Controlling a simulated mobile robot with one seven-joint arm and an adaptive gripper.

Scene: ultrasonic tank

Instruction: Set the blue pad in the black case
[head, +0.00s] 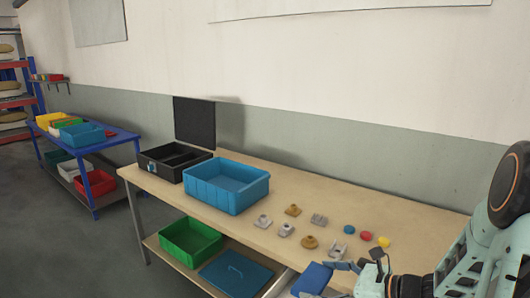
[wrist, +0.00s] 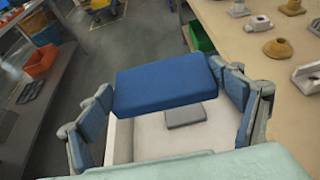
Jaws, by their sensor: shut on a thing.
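The blue pad (wrist: 165,88) is a thick rounded block held between the two fingers of my gripper (wrist: 165,100), which is shut on it. In the head view the pad (head: 312,279) shows at the bottom, at the table's front edge, with my gripper (head: 345,268) at its right. The black case (head: 175,161) stands open at the far left end of the table, its lid (head: 194,122) upright at the back. Its inside shows a divider; the bottom is partly hidden by the near wall.
A blue bin (head: 226,196) stands right beside the case, on my side of it. Several small metal and brass parts (head: 293,210) and coloured knobs (head: 366,236) lie on the wooden table (head: 300,190). A green bin (head: 190,241) sits on the shelf below.

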